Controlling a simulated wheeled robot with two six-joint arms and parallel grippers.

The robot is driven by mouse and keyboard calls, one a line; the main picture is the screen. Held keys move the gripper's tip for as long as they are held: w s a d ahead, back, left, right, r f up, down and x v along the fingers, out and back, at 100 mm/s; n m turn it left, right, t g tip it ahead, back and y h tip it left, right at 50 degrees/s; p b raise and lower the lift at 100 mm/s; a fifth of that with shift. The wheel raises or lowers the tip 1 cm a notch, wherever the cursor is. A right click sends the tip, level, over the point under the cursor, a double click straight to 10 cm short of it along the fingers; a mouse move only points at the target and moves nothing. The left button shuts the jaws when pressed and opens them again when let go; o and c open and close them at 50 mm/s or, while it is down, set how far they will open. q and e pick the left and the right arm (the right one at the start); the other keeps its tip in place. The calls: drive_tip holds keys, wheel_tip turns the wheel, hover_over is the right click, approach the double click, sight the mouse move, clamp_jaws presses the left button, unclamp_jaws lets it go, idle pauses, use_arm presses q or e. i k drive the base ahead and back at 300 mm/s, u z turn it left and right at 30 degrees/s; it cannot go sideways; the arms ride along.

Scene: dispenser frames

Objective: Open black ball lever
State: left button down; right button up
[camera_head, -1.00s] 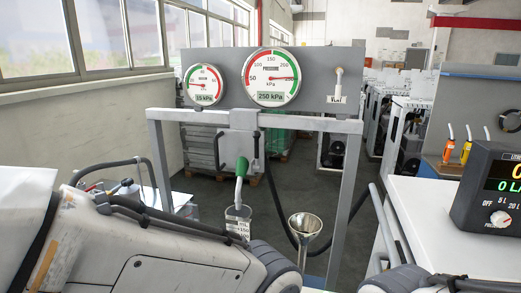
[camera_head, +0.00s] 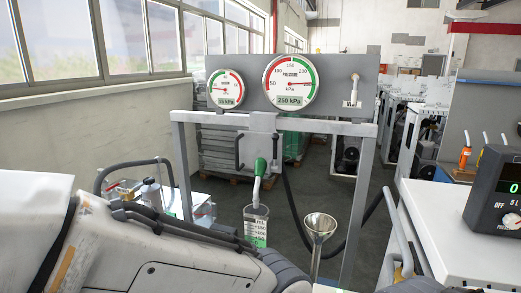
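I cannot make out a lever with a black ball for certain. A small white lever (camera_head: 354,88) stands upright at the right end of the grey gauge panel (camera_head: 335,98). A green-handled lever (camera_head: 260,167) hangs at the middle of the metal frame (camera_head: 357,205), above a clear marked beaker (camera_head: 255,226) with green at its bottom. Part of my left arm fills the lower left and hides what lies behind it. Neither gripper is in view.
A metal funnel (camera_head: 320,227) stands right of the beaker. Two round gauges (camera_head: 290,83) sit on the panel. A white cabinet (camera_head: 450,228) with a black display box (camera_head: 497,190) stands at right. A black hose (camera_head: 293,205) hangs inside the frame. Grey floor shows behind it.

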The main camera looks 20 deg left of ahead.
sight(275, 137)
drive_tip(key=k, duration=1.15)
drive_tip(key=u, duration=0.75)
drive_tip(key=i, duration=1.95)
drive_tip(key=z, duration=0.8)
